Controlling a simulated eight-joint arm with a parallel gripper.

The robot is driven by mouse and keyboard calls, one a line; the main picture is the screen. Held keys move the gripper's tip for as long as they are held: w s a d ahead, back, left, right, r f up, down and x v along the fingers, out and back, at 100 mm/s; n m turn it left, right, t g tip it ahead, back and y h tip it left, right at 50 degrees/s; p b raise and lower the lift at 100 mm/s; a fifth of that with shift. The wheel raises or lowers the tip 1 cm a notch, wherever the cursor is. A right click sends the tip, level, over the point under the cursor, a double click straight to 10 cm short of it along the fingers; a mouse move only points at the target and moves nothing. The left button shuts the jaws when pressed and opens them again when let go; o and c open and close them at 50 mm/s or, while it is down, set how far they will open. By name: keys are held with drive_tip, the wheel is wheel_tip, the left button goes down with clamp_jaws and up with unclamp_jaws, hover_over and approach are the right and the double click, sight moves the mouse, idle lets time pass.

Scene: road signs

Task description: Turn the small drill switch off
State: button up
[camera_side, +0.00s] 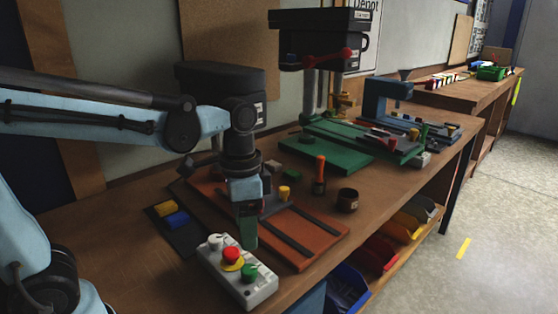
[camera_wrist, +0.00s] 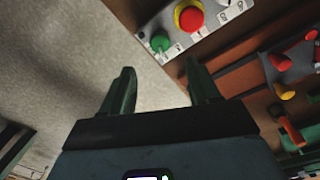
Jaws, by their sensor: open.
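A light grey control box (camera_side: 238,279) lies near the front edge of the workbench. It carries a white knob (camera_side: 214,241), a red button (camera_side: 231,255) on a yellow collar and a green button (camera_side: 249,272). My gripper (camera_side: 249,238) points down just behind the box, seemingly above it; contact cannot be told. In the wrist view my gripper (camera_wrist: 161,88) has its fingers apart with nothing between them. Which control is the small drill's is unclear.
An orange-red machine base (camera_side: 310,240) lies right of my gripper. An orange-handled tool (camera_side: 319,175) and a dark cup (camera_side: 347,200) stand behind it. A dark mat (camera_side: 185,235) with yellow and blue blocks is at left. A green-based drill press (camera_side: 335,150) stands farther back.

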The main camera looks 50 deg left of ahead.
drive_tip(key=shift+r, duration=1.35)
drive_tip(key=a+f+n+t, duration=0.1)
drive_tip(key=n+t, duration=0.1)
drive_tip(key=a+f+n+t, duration=0.1)
drive_tip(key=t, duration=0.1)
drive_tip(key=a+f+n+t, duration=0.1)
drive_tip(key=a+n+t, duration=0.1)
drive_tip(key=t, duration=0.1)
drive_tip(key=shift+s+f+n+y, duration=0.25)
drive_tip(key=shift+s+n+y, duration=0.05)
drive_tip(key=shift+s, duration=0.1)
